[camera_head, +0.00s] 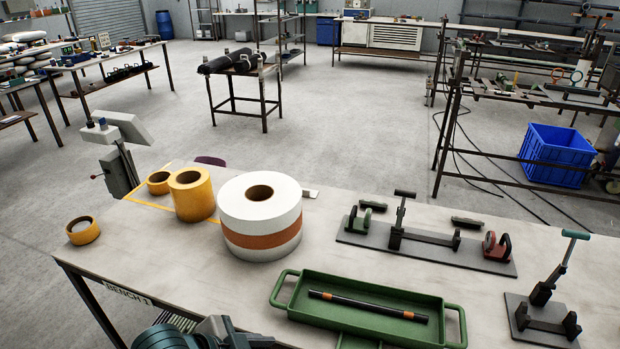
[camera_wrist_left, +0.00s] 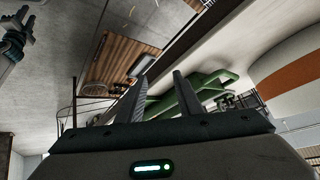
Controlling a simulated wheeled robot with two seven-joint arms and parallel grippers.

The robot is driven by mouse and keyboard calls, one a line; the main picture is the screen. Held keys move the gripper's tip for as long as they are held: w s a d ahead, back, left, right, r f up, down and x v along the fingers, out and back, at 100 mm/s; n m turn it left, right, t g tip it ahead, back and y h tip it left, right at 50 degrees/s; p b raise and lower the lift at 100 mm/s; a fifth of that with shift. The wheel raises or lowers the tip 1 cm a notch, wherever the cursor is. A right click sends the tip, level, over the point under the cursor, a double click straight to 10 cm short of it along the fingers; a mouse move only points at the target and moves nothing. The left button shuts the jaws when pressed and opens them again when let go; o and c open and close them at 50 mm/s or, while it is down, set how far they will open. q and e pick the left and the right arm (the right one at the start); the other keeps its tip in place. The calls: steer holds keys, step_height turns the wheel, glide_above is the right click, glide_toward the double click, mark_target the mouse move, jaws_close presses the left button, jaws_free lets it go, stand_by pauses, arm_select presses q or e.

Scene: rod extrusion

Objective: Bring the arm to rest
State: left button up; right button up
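My left arm shows only in part at the bottom edge of the head view, below the front edge of the bench. In the left wrist view my left gripper (camera_wrist_left: 163,95) has its two fingers apart with nothing held between them. A black rod with orange bands (camera_head: 367,306) lies in a green tray (camera_head: 452,308) at the front of the bench. Part of the green tray also shows behind the fingers in the left wrist view. My right gripper is not in the head view.
The bench (camera_head: 150,275) holds a large white roll with an orange band (camera_head: 260,220), yellow tape rolls (camera_head: 192,196), a grey clamp fixture (camera_head: 425,240) and a lever clamp (camera_head: 545,300). The bench's left front is clear. A blue crate (camera_head: 555,155) stands beyond.

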arm_select(q)
steer(key=s+a+f+n+g+y, duration=0.1)
steer(key=s+a+f+n+y, duration=0.2)
steer(key=s+a+f+n, duration=0.45)
steer(key=s+a+f+n+g+y, duration=0.1)
steer(key=s+a+f+n+y, duration=0.25)
steer(key=s+a+f, duration=0.6)
step_height(320, 180, down, 27)
steer(key=s+d+b, duration=0.2)
steer(key=s+d, duration=0.1)
steer(key=s+a+f+g+b, duration=0.1)
steer(key=s+a+f+g, duration=0.1)
steer(key=s+f, duration=1.6)
step_height(320, 180, down, 3)
steer(key=shift+a+r+b, duration=0.1)
steer(key=shift+a+b, duration=0.3)
steer(key=shift+a, duration=0.3)
